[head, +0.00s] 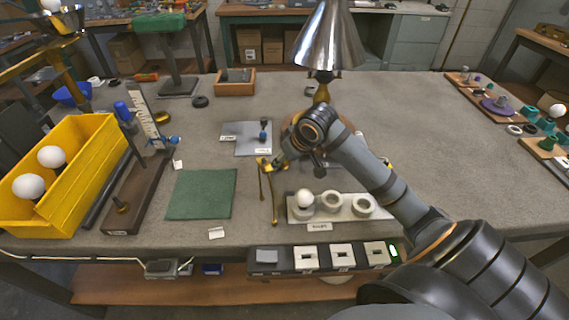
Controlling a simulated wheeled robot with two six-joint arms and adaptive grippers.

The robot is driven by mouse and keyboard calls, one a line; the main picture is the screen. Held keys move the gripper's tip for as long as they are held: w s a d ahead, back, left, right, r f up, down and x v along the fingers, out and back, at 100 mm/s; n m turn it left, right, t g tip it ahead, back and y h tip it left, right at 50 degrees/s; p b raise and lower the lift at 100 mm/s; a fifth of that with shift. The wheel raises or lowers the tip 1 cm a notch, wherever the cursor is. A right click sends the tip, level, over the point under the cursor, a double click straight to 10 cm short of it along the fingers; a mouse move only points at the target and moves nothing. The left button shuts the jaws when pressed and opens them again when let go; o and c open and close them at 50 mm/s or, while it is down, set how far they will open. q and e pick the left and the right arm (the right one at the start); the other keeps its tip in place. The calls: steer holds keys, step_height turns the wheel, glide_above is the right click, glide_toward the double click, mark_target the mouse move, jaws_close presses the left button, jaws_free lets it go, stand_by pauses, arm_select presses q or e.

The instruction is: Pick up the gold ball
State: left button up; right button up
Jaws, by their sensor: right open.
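My right gripper (269,210) hangs over the middle of the table, its two thin fingers pointing down and apart. It is open with nothing between the fingers. It is between the green mat (202,194) and the pale rack (340,214). A small gold round thing (161,117), possibly the gold ball, shows by the white ruler stand at the left, well away from this gripper. It is too small to tell for certain. A white ball (305,197) sits at the rack's left end, beside two pale rings. My left gripper is not in view.
A yellow bin (88,150) with white bulbs stands at the left, near the wooden ruler base (139,193). A silver cone shade (327,42) stands behind my right arm. A grey mat (240,137) lies mid-table.

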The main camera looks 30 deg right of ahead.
mark_target(287, 161)
steer(key=c, duration=1)
step_height(287, 161, up, 10)
steer(key=shift+r+p, duration=0.1)
steer(key=shift+p, duration=0.7)
steer(key=shift+c, duration=0.2)
